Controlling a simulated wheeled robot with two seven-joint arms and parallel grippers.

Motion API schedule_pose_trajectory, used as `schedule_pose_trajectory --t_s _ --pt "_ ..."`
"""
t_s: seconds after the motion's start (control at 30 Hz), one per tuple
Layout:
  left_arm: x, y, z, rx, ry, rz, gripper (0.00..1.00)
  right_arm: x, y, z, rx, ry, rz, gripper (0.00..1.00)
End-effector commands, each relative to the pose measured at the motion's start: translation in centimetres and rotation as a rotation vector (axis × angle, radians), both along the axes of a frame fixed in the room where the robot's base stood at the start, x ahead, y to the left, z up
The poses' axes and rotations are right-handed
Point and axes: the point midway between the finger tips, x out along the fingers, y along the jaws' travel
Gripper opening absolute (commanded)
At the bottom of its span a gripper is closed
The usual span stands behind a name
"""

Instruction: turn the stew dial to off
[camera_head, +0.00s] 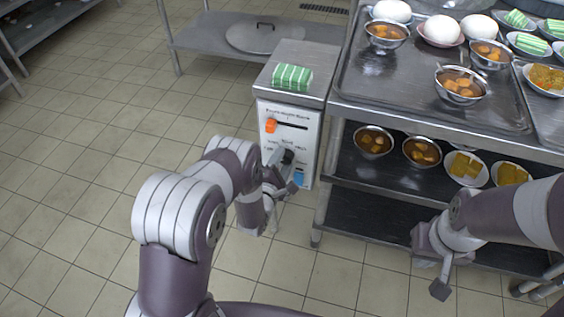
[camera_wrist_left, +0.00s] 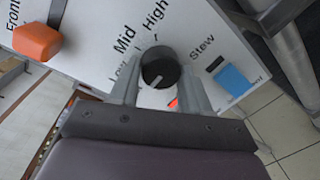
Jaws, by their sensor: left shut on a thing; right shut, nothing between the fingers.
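The stew dial (camera_wrist_left: 159,68) is a round black knob on the white panel (camera_wrist_left: 95,60). "Low", "Mid", "High" and "Stew" are printed around it. A short white mark shows on the knob's lower part in the left wrist view, on the side facing my gripper. My left gripper (camera_wrist_left: 160,88) is shut on the dial, one finger on each side. In the head view my left gripper (camera_head: 280,172) is at the cabinet front and largely hides the dial. My right gripper (camera_head: 438,268) is shut and empty, in front of the cart's lower shelves.
The panel has an orange knob or switch (camera_wrist_left: 36,42) and a blue one (camera_wrist_left: 237,80). A green-striped block (camera_head: 292,77) lies on the cabinet top. The metal cart (camera_head: 430,108) beside it holds several bowls and plates. Open tiled floor lies to the left.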

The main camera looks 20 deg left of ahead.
Motion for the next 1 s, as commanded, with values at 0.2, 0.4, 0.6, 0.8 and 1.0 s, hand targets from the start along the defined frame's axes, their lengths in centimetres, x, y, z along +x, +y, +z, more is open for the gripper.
schedule_pose_trajectory --t_s 0.2,0.4,0.6,0.8,1.0 --pt "-0.1 0.0 -0.2 -0.017 0.006 0.0 0.17 0.0 0.0 0.0 0.0 0.0 0.0 0.0" --pt "-0.1 0.0 -0.2 -0.017 0.006 0.0 0.17 0.0 0.0 0.0 0.0 0.0 0.0 0.0" --pt "-0.1 0.0 -0.2 -0.017 0.006 0.0 0.72 0.0 0.0 0.0 0.0 0.0 0.0 0.0" --pt "-0.1 0.0 -0.1 -0.016 0.003 0.0 0.72 0.0 0.0 0.0 0.0 0.0 0.0 0.0" --pt "-1.8 0.2 0.2 -0.016 0.006 0.0 0.72 0.0 0.0 0.7 0.0 0.0 0.0 0.0"
